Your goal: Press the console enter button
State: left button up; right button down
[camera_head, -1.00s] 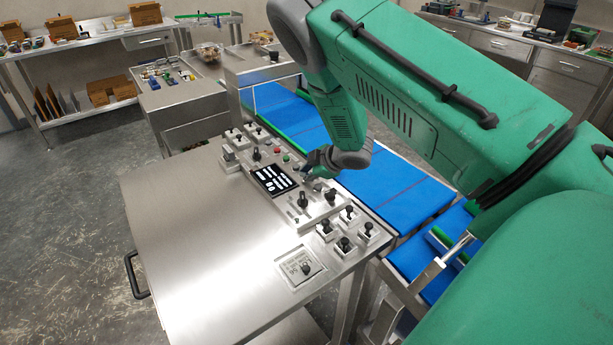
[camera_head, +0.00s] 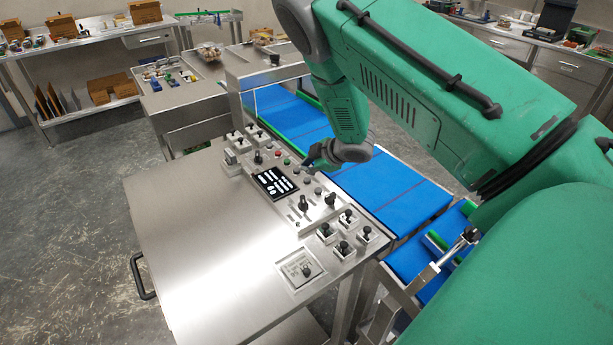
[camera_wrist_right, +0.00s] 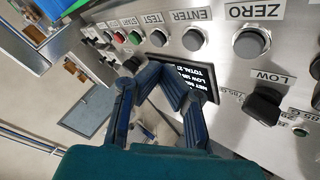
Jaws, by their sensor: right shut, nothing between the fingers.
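The enter button (camera_wrist_right: 193,39) is a round grey button in a metal ring under the ENTER label, in the right wrist view. The test button (camera_wrist_right: 158,37) is to its left and the larger zero button (camera_wrist_right: 251,42) to its right. My right gripper (camera_wrist_right: 150,72) is shut and empty, its dark blue fingers below the button row in that view. The enter button shows clear of the fingers. In the head view my right gripper (camera_head: 308,163) hangs over the far edge of the console (camera_head: 300,226); its fingertips are small there. My left gripper is not in view.
The console has a black display (camera_head: 275,183), black knobs and several switch blocks near its right end. A blue conveyor (camera_head: 385,190) runs behind it. The steel tabletop (camera_head: 215,240) in front is clear.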

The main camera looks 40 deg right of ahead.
aim_at(307, 180)
notch_tip(307, 180, up, 3)
jog(key=shift+r+p, duration=0.15)
jog(key=shift+p, duration=1)
